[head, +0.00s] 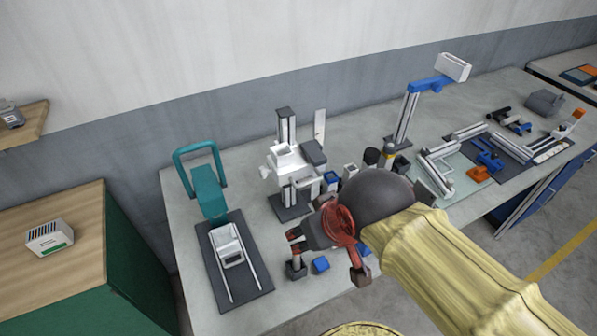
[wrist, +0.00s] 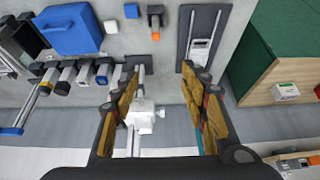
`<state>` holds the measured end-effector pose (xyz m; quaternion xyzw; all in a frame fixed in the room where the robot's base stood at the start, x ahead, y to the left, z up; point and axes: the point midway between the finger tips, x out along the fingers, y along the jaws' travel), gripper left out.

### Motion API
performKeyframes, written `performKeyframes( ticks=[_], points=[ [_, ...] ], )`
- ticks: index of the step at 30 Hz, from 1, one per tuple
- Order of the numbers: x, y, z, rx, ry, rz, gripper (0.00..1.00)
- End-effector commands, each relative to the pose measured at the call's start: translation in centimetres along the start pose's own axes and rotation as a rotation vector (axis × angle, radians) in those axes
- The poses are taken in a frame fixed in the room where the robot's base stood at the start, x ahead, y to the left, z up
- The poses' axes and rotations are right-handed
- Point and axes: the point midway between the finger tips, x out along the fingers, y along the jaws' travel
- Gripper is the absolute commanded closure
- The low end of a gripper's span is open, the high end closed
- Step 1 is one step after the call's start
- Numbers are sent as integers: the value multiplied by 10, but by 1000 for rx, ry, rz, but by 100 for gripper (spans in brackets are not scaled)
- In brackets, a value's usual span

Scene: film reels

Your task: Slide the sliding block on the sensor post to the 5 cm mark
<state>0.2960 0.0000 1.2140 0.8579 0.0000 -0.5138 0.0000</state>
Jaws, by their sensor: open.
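An upright metal post (head: 284,125) on a dark base stands near the back of the bench. A white block assembly (head: 288,160) sits partway up it; a narrow pale strip (head: 320,127) stands close behind. I cannot read any marks. A second post (head: 405,120) carries a blue arm and white box; I cannot tell for certain which is the sensor post. My gripper (head: 326,254) is open and empty, in front of the first post. In the wrist view, the white block (wrist: 142,114) shows between the open fingers (wrist: 160,82), nearer the left one, apparently beyond them.
A teal handled device (head: 209,190) and a dark plate with rails (head: 234,265) lie left. Small blue (head: 320,265) and dark blocks lie near the gripper. Metal rails (head: 435,170) and a blue device (head: 489,160) occupy the right. A wall closes the back.

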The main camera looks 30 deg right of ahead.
Motion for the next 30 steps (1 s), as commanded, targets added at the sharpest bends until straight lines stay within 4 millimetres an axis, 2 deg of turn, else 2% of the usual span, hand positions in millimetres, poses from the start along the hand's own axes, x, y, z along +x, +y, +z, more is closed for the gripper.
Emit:
performKeyframes(
  ticks=[6, 11, 15, 20, 23, 27, 30],
  points=[
    [0, 0, 0, 0, 0, 0, 56],
    [-8, 0, -5, 0, -4, 0, 65],
    [-14, 0, -13, -1, -78, 0, 73],
    [-21, 6, -47, -12, -193, 22, 82],
    [-21, 14, -73, 56, -262, 63, 88],
    [-14, 29, -113, 281, -338, 167, 96],
    [-4, 40, -134, 470, -353, 254, 100]
  ],
)
